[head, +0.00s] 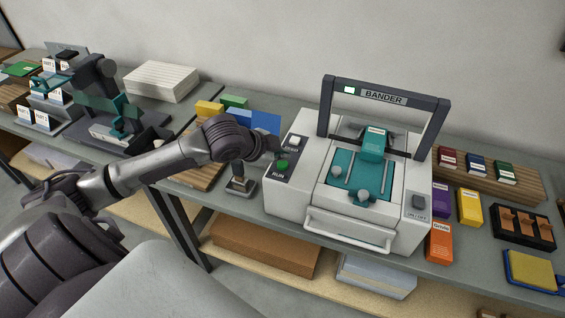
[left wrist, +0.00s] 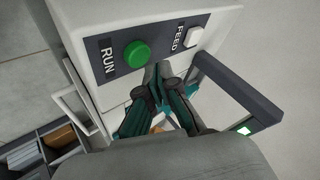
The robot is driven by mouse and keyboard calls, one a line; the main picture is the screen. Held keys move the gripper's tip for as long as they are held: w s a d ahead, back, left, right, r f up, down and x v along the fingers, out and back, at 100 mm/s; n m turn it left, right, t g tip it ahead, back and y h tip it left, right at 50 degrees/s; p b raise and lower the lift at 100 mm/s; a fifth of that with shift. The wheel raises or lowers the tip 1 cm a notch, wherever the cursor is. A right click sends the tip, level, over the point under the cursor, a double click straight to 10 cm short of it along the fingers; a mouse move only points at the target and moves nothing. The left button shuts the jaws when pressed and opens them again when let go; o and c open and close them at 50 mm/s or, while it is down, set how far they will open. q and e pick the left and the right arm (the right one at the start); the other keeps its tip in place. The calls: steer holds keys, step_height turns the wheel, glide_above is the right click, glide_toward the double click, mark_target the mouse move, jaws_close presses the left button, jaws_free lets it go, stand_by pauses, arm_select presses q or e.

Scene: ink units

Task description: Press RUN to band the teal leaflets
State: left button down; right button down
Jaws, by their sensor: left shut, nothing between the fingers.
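The white bander (head: 285,195) stands on the bench with a dark arch labelled BANDER. Its green round RUN button (head: 282,165) is on the dark panel at its left, below the white FEED button (head: 292,141). A teal leaflet stack (head: 374,142) with a pale label sits under the arch, above a teal bed. My left gripper (head: 274,148) is at the panel, shut and empty. In the left wrist view its fingertips (left wrist: 163,72) are beside the green RUN button (left wrist: 137,54); I cannot tell whether they touch the panel. My right gripper is out of view.
The bander's ON/OFF switch (head: 419,202) is at its right front. Purple, yellow and orange boxes (head: 439,243) stand to the right, beside a dark tray (head: 523,236). A small stamp-like tool (head: 240,184) stands left of the bander, below my arm. A green light (head: 349,90) shows on the arch.

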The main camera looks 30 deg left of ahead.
mark_target(281, 165)
arm_select(q)
steer(key=shift+f, duration=0.1)
stand_by(0.3)
steer(key=shift+f, duration=0.25)
steer(key=shift+f, duration=0.6)
stand_by(0.7)
steer(key=shift+r, duration=0.1)
steer(key=shift+r+p, duration=0.85)
steer(key=shift+p, duration=0.35)
step_height(281, 165, up, 5)
steer(key=p, duration=0.5)
steer(key=shift+r+p, duration=0.1)
steer(key=shift+p, duration=0.25)
